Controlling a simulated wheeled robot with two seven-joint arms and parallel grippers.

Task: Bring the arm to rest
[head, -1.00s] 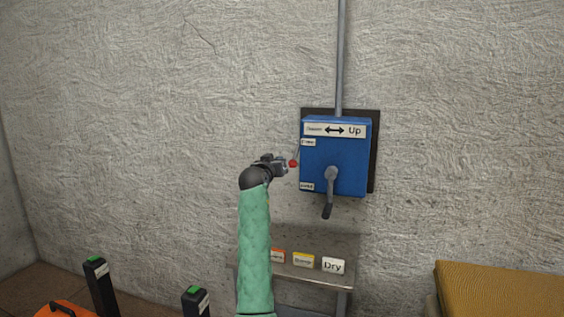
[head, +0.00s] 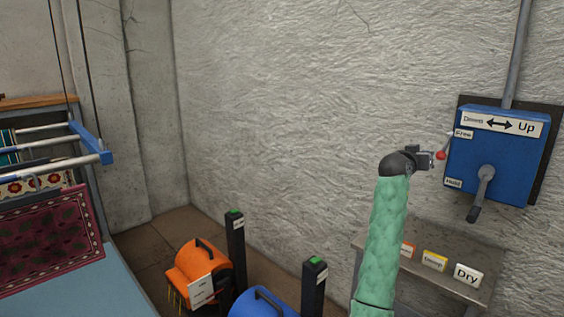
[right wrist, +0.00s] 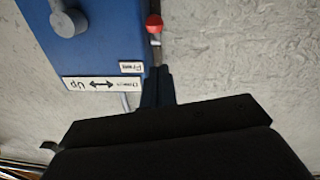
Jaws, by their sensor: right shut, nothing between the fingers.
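My right arm, in a green sleeve (head: 386,235), is raised in front of the wall in the head view. Its gripper (head: 431,159) is shut and empty, with its tips close beside a small red knob (head: 440,155). The knob is on a thin lever at the left side of a blue wall box (head: 508,155). In the right wrist view the closed fingers (right wrist: 157,82) point toward the red knob (right wrist: 154,23), with a gap showing between them. The blue box (right wrist: 100,45) is beside them. My left gripper is not in view.
A grey crank (head: 484,185) is on the box front. Below is a shelf (head: 480,297) with label blocks, including Dry (head: 468,274). Orange (head: 200,272) and blue (head: 262,303) machines stand lower down. A dark red rug (head: 45,240) is at left.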

